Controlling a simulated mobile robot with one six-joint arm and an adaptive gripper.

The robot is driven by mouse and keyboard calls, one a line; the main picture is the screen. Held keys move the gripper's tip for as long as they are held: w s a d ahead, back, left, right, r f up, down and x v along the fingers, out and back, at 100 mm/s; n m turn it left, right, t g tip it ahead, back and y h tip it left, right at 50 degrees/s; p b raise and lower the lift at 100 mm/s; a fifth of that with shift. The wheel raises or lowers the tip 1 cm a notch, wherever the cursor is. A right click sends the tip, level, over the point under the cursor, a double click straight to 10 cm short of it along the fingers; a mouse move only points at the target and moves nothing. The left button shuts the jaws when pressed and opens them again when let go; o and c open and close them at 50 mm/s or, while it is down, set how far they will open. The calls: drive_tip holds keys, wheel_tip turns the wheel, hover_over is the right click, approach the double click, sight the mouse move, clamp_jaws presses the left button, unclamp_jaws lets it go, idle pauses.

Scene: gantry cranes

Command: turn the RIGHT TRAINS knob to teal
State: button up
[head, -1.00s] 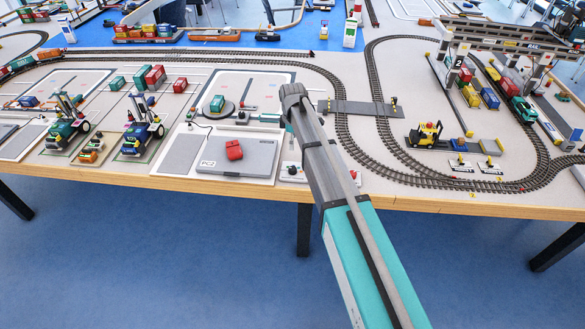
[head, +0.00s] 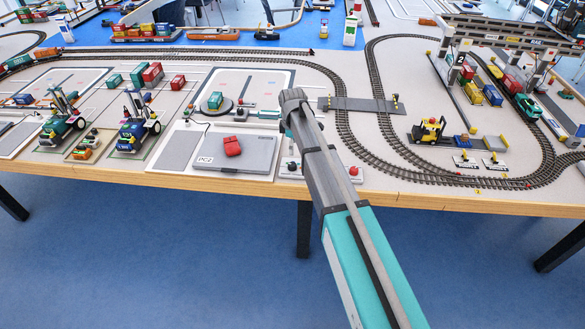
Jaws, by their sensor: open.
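My teal and grey arm reaches from the bottom right over the table's front edge. Its far visible joint is above the board, right of the grey laptop-like box. My gripper itself does not show; it is hidden behind or below the arm. A small light control panel (head: 284,174) with a dark knob (head: 291,165) sits at the table's front edge, just left of the arm. A red button or knob (head: 353,171) shows just right of the arm. The arm covers what lies between them. No label reading RIGHT TRAINS is legible, and knob colour settings are too small to tell.
The grey box marked PC2 (head: 207,161) carries a red object (head: 232,146). A yellow forklift (head: 429,130) stands inside the right track loop (head: 343,135). Two small labelled plates (head: 465,162) (head: 495,162) lie near the front right. Blue floor is open before the table.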

sight(292, 164)
drive_tip(key=shift+f+b, duration=4.15)
drive_tip(key=shift+f, duration=0.35)
clamp_jaws()
